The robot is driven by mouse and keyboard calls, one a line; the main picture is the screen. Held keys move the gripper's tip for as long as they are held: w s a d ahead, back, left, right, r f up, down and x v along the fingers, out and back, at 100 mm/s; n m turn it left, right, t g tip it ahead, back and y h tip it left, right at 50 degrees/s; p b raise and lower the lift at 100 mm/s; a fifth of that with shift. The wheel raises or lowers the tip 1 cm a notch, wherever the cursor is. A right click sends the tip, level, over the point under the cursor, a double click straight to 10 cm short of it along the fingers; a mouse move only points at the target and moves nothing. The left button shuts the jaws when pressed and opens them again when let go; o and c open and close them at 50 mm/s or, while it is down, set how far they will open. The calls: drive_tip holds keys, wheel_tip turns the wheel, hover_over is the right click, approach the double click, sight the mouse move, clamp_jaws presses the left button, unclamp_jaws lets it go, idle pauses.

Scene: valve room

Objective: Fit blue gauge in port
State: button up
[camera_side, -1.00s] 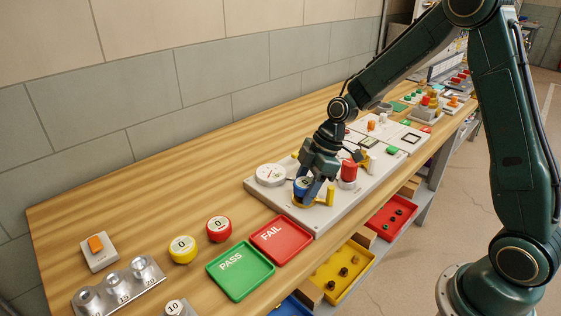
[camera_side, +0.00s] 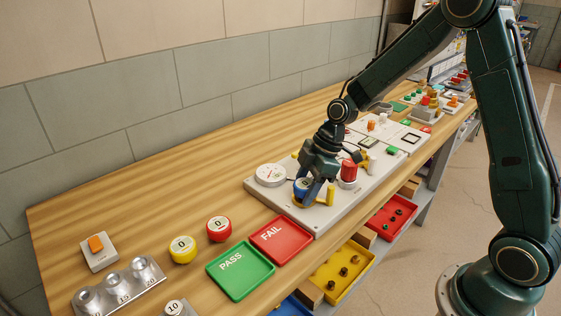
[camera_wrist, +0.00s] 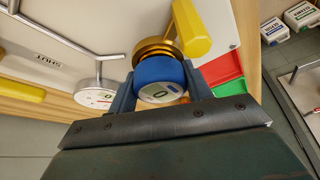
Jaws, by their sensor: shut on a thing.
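The blue gauge (camera_wrist: 158,82), with a pale face marked 0, is between the fingers of my gripper (camera_wrist: 160,98) in the wrist view. My gripper is shut on it. In the side view my gripper (camera_side: 306,190) is low over the near end of the grey panel, and part of the blue gauge (camera_side: 300,184) shows between the fingers. The gauge sits directly against a round brass port (camera_wrist: 157,47), beside a yellow lever (camera_wrist: 190,28). The fingers and gauge partly hide the port, so I cannot tell how deep the gauge sits.
A white dial (camera_side: 270,175) stands left of the gripper and a red knob (camera_side: 348,171) right of it. FAIL (camera_side: 281,240) and PASS (camera_side: 240,270) trays lie in front, with red (camera_side: 219,229) and yellow (camera_side: 183,249) gauges beside them. The wood behind is clear.

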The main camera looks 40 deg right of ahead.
drive_tip(key=o, duration=1.2)
drive_tip(key=shift+r, duration=0.1)
drive_tip(key=shift+r, duration=3.9)
drive_tip(key=shift+r, duration=0.1)
